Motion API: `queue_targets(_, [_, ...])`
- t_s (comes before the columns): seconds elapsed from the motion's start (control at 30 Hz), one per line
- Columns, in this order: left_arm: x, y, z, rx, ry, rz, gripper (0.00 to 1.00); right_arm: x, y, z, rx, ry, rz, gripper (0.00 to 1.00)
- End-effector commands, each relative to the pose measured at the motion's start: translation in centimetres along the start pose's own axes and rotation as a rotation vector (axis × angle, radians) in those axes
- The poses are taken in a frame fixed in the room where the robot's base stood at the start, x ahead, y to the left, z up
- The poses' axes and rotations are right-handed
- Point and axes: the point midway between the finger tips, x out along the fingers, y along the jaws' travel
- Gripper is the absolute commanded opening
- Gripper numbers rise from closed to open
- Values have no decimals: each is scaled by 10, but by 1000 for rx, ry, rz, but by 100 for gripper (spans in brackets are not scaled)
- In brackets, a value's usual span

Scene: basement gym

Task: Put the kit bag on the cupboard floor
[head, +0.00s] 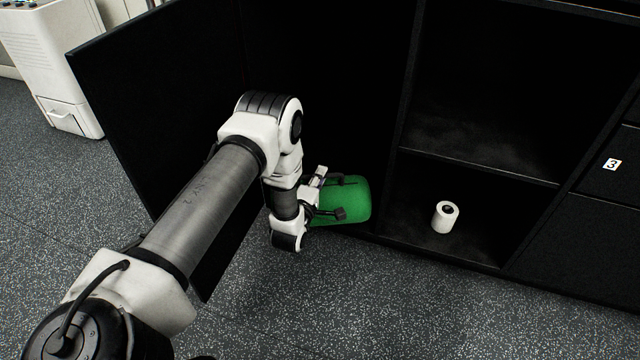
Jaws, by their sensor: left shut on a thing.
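The kit bag (350,200) is a green, rounded bundle in the middle of the head view. My left gripper (342,199) is shut on it and holds it at the front of the black cupboard's left bay. The cupboard floor (395,222) shows as a dark surface at the bottom of the open bay to the right. The bag's left end is hidden behind the gripper and wrist. I cannot tell whether the bag touches the cupboard floor. My right gripper is not in view.
A white roll (446,217) stands upright on the floor of the right bay. A shelf (480,150) lies above it. The open black door (150,110) stands left of the arm. A white cabinet (50,60) is at the upper left. The speckled floor in front is clear.

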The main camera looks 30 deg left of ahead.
Motion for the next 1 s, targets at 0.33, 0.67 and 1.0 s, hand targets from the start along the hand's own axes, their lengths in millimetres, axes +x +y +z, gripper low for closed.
queue_targets(0.33, [0,-10,0,0,0,1,0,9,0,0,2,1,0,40])
queue_targets(0.67, [0,-14,0,0,0,-1,38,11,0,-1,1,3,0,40])
queue_targets(1.0, [-16,-7,0,0,-1,-5,38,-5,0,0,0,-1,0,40])
